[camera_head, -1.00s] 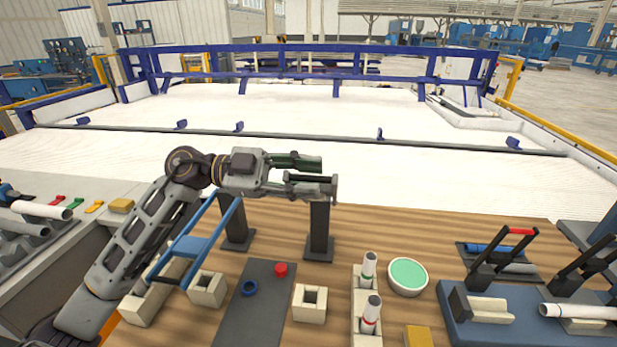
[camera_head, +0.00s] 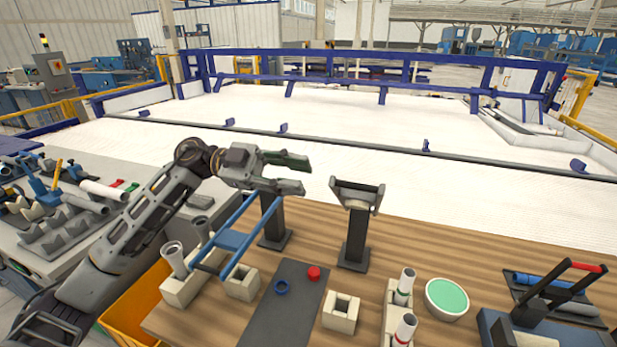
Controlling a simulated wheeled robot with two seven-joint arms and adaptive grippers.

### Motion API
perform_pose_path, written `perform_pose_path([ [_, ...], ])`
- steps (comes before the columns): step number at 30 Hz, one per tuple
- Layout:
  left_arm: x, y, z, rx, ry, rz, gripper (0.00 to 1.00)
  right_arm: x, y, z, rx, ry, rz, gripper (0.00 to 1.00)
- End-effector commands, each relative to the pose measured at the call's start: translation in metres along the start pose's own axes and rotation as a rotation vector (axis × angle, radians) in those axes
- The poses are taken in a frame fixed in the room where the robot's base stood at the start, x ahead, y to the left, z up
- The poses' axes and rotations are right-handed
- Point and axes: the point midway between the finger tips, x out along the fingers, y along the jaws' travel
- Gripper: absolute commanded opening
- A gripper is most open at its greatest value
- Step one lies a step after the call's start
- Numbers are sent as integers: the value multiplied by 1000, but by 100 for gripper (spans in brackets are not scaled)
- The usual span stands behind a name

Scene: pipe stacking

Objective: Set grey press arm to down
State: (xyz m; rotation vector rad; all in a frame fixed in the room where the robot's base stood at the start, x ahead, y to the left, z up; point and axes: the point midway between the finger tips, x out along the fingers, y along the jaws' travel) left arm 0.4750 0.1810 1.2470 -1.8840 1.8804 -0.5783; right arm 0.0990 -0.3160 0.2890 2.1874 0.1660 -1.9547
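I cannot say for certain which part is the grey press arm. A dark lever with a red handle bar (camera_head: 586,266) rises at a slant from the blue fixture (camera_head: 490,325) at the right. No plainly grey lever shows, and the fixture's right part is cut off by the frame. My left gripper (camera_head: 306,178) is open and empty, its two dark fingers apart and pointing right. It is in the air by the two dark stands, left of the one with the forked grey top (camera_head: 357,195) and far from the lever. My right gripper is out of view.
A grey bench with pipe holders is at the left.

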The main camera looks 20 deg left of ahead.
Motion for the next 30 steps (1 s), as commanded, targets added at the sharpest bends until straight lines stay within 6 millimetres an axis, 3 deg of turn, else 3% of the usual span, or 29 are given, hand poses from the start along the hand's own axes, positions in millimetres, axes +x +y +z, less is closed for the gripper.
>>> perform_pose_path([
  [12, -5, 0, 0, 0, 1, 1, 32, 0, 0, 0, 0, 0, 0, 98],
  [18, -5, -3, -5, 13, 1, 1, 6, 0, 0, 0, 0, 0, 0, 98],
  [20, -5, -6, -10, 26, 1, 1, 0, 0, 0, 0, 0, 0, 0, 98],
  [30, -6, -37, -68, 177, -5, 2, 0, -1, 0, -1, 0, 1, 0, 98],
])
